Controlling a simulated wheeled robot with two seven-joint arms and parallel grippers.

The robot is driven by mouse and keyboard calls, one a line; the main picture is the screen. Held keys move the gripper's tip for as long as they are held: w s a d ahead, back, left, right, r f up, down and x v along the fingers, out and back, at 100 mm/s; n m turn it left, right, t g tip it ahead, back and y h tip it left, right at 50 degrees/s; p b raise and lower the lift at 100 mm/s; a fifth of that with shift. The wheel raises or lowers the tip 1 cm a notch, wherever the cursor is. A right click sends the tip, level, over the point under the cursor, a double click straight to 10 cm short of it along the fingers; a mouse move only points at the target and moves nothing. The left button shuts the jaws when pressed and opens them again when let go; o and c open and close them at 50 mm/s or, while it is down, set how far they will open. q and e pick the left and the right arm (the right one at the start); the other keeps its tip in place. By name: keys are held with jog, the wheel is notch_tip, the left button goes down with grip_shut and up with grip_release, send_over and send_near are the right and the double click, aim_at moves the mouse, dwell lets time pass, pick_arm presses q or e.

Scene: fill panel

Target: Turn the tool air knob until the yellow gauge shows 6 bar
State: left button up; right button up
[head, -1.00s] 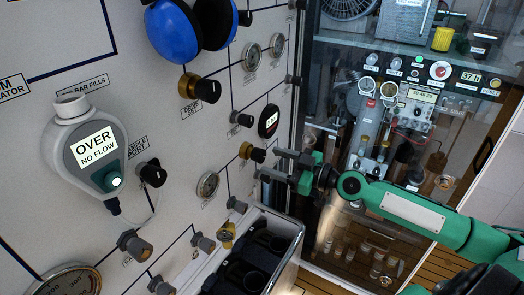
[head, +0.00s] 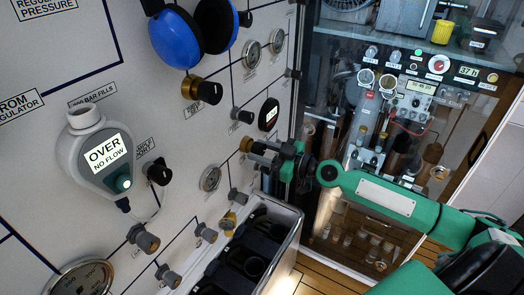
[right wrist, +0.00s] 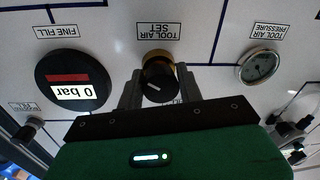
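The tool air knob, black with a brass collar (right wrist: 158,78), sits under the label TOOL AIR SET, which reads upside down in the right wrist view. My right gripper (right wrist: 158,88) has one finger on each side of the knob, apparently open; I cannot tell whether the fingers touch it. In the head view the right gripper (head: 257,155) is at the panel and partly covers the knob (head: 246,145). The round gauge labelled TOOL AIR PRESSURE (right wrist: 259,66) is beside the knob; its reading is too small to tell, and no clear yellow shows. My left gripper is not in view.
The FINE FILL display (right wrist: 74,82) reads 0 bar. A grey box reading OVER NO FLOW (head: 105,152), blue ear defenders (head: 178,35) and several other knobs are on the panel. An open-topped bin (head: 290,222) stands below my right gripper. A glass cabinet is at right.

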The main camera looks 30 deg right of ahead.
jog(key=c, duration=0.4)
jog(key=shift+c, duration=0.2)
jog(key=shift+m+b, duration=0.75)
jog(key=shift+m, duration=0.45)
jog(key=shift+a+m+b, duration=0.1)
jog(key=shift+m+b, duration=0.3)
jog(key=shift+m, duration=0.9)
jog(key=o, duration=1)
jog(key=shift+s, duration=0.15)
